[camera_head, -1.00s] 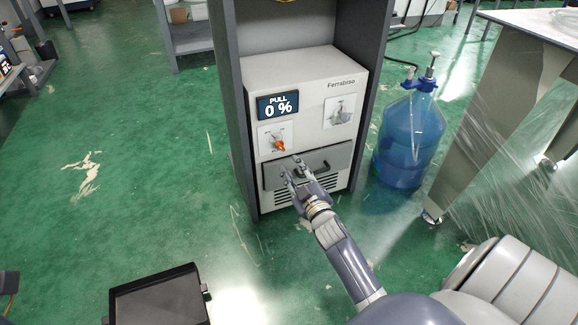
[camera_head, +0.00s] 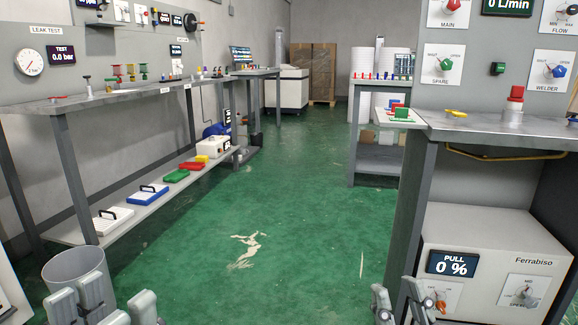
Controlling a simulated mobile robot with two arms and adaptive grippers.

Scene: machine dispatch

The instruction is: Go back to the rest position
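My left gripper (camera_head: 106,304) shows at the bottom left edge, with its grey fingers spread apart and nothing seen between them. It is in front of a grey bin (camera_head: 76,274). My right gripper (camera_head: 398,304) shows at the bottom edge right of centre, fingers apart and empty. It is in front of the left side of the Ferrabiso machine (camera_head: 490,236), apart from it as far as I can tell. The machine's display (camera_head: 453,263) reads PULL 0 %, with an orange knob (camera_head: 440,302) below it. The lower parts of both grippers are cut off.
A long grey bench (camera_head: 125,97) runs along the left, with cases on its lower shelf (camera_head: 150,207). A steel-topped bench (camera_head: 478,126) stands over the machine. The green floor (camera_head: 280,230) between them is clear.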

